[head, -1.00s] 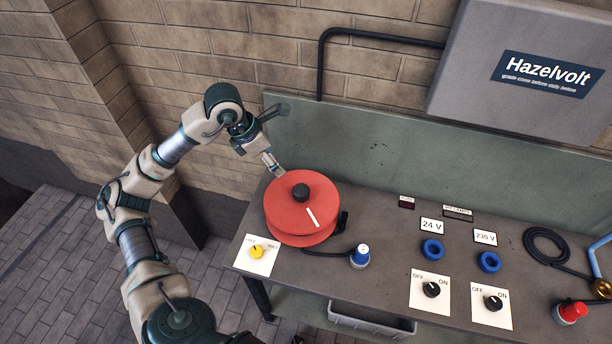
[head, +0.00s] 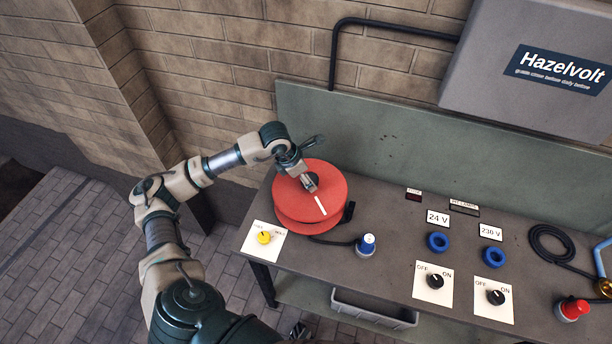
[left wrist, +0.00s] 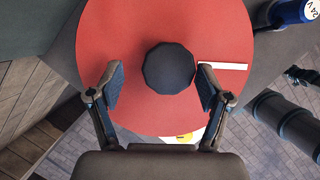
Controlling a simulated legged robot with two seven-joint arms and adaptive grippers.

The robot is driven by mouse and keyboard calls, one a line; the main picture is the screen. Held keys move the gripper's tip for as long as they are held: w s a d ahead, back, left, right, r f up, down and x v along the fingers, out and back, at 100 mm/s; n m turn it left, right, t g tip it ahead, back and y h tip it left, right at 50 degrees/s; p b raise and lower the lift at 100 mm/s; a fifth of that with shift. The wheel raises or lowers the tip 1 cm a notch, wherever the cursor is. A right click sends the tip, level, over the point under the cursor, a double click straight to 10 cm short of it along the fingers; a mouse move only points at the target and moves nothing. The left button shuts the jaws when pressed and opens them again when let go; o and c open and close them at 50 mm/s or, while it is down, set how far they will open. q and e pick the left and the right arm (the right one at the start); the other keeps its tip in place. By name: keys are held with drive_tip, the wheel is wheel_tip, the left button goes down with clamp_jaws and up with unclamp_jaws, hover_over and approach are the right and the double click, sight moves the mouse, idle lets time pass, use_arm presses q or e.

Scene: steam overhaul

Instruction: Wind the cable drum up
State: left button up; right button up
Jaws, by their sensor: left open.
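The red cable drum (head: 335,205) lies flat at the left end of the workbench, with a white stripe on its top. In the left wrist view the drum (left wrist: 115,45) fills the upper middle, and its dark faceted centre knob (left wrist: 168,69) shows between my fingers. My left gripper (head: 309,184) is over the drum's centre in the head view. In the left wrist view the left gripper (left wrist: 160,90) is open, one finger on each side of the knob, apart from it. A black cable (head: 330,241) runs from the drum to a blue plug (head: 366,244). My right gripper is not in view.
A yellow knob on a white plate (head: 264,238) sits in front of the drum. Blue sockets (head: 438,242), black switches (head: 435,281), a red plug (head: 572,309) and a coiled black hose (head: 548,243) are to the right. A green backboard (head: 400,150) stands behind the bench.

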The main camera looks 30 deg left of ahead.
use_arm(q)
drive_tip(key=shift+d+f, duration=0.15)
drive_tip(key=shift+d, duration=0.55)
drive_tip(key=shift+c, duration=0.5)
drive_tip(key=c, duration=0.8)
drive_tip(key=shift+a, duration=0.15)
clamp_jaws()
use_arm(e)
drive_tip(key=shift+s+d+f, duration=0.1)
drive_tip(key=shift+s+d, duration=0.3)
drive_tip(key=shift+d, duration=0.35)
